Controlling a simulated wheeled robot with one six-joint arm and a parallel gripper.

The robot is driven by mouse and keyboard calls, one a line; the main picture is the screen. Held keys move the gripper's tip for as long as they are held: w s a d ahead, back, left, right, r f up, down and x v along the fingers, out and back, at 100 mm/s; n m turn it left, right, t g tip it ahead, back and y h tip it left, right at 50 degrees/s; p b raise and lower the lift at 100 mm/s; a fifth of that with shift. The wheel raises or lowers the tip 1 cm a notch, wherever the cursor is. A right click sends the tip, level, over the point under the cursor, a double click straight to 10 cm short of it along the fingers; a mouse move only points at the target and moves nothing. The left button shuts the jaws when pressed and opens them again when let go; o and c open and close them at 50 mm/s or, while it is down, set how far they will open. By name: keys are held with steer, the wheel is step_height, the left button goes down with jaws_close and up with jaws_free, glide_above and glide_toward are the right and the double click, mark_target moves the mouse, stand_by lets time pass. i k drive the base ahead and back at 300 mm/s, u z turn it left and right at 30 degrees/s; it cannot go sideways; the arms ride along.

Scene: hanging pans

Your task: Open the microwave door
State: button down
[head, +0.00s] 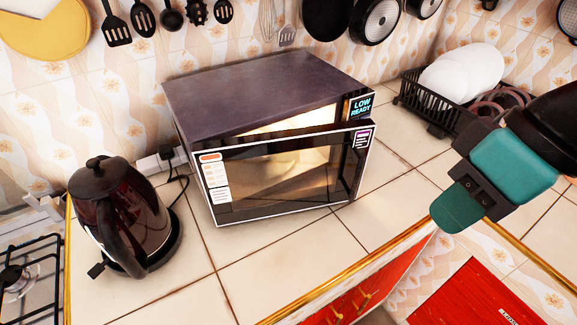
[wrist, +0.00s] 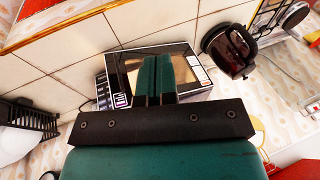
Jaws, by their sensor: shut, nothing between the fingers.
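The microwave (head: 265,90) stands on the tiled counter with a dark top and a lit inside. Its glass door (head: 285,172) is ajar: the gap to the body is wide at the right end and narrow at the left. A "LOW READY" display (head: 361,106) shows above the door's right end. My gripper (head: 450,212) is shut and empty, right of the microwave and apart from the door in the head view. In the wrist view my fingers (wrist: 156,66) are together and cover part of the microwave (wrist: 187,50).
A dark kettle (head: 117,215) stands left of the microwave; a black dish rack (head: 420,105) with white plates stands to the right. Utensils and pans hang on the wall behind. The counter (head: 275,265) before the microwave is clear, ending at a gold-trimmed edge above red cabinets.

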mark_target(353, 139)
steer(key=z, duration=1.7)
steer(key=k, duration=0.45)
steer(key=u, duration=1.15)
